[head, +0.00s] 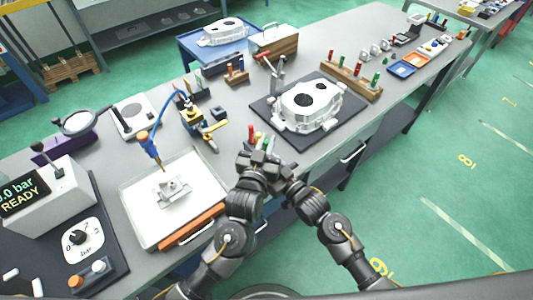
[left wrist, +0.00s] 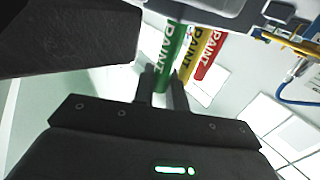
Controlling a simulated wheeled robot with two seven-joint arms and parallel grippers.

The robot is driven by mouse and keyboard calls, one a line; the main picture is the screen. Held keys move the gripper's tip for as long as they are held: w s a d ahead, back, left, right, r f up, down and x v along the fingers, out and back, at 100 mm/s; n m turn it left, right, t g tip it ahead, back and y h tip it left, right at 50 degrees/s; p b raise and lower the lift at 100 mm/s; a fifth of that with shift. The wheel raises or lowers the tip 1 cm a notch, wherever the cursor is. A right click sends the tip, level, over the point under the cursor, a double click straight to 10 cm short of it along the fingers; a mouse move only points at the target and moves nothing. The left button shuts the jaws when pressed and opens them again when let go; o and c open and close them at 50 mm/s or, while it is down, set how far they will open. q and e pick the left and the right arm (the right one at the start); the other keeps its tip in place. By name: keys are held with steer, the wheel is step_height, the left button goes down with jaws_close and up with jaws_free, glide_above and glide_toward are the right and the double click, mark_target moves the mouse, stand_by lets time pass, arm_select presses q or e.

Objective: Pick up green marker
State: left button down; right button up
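A white tray (head: 130,207) with a small casting (head: 173,191) lies left of the grippers. A large casting (head: 306,104) sits on a dark mat (head: 262,107) to the right. A wooden rack (head: 352,80) of markers stands behind it.

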stand_by(0.3)
arm_select(q)
step_height(320, 180, up, 8)
steer(key=shift+f, duration=0.25)
steer(key=v, duration=1.8)
steer(key=shift+f, duration=0.2)
arm_select(e)
steer(key=o, duration=1.1)
steer(key=v, duration=1.2)
